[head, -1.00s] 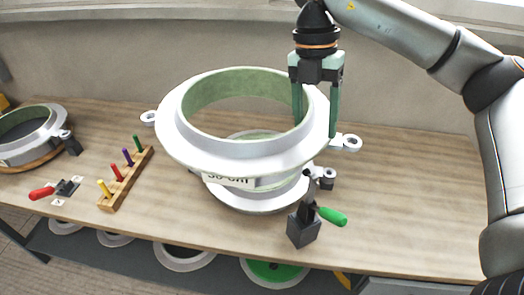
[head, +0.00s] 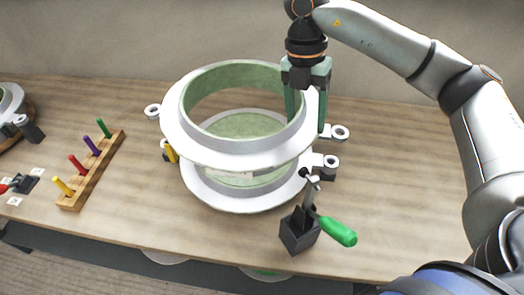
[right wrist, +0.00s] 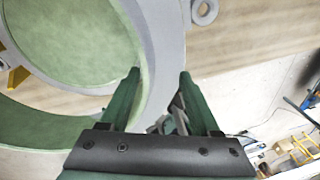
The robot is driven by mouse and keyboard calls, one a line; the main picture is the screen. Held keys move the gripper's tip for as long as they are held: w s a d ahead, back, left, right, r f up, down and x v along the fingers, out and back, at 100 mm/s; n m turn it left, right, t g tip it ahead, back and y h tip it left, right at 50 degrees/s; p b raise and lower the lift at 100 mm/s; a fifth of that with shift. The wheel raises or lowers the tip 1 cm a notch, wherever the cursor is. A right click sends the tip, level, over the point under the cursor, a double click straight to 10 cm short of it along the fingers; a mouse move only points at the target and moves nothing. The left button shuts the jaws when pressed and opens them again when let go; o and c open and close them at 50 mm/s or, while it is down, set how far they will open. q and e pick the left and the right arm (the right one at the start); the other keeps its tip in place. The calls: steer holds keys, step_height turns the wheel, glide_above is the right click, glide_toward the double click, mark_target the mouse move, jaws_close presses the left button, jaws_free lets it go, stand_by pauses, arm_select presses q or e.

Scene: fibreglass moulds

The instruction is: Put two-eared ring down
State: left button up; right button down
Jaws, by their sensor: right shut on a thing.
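The two-eared ring (head: 180,130) is a grey-white flanged ring with a green inner wall and an eyelet ear on each side. My right gripper (head: 306,125) is shut on the ring's wall at its right side, one finger inside and one outside. The ring's wall also shows between the fingers in the right wrist view (right wrist: 158,70). The ring is held roughly level above a lower ring mould (head: 215,197) with a green inside, which stands on the bench. A gap shows between them at the front. My left gripper is not in view.
A toggle clamp with a green handle (head: 338,231) stands on a black block at the front right of the lower mould. A wooden rack (head: 92,172) with coloured pegs is at left. Another mould (head: 10,105) sits at the far left. The bench (head: 400,200) is clear at right.

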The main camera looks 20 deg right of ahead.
step_height(320, 180, down, 4)
steer(key=shift+f+b, duration=0.25)
steer(key=shift+b, duration=0.2)
steer(key=shift+w+f, duration=0.15)
steer(key=shift+f, duration=2.35)
steer(key=shift+c, duration=0.5)
jaws_free()
steer(key=r, duration=0.4)
steer(key=w+r+p, duration=0.1)
steer(key=r, duration=0.3)
steer(key=w+r+p, duration=0.1)
steer(key=r, duration=0.2)
steer(key=shift+a+r, duration=0.1)
steer(key=shift+r, duration=0.3)
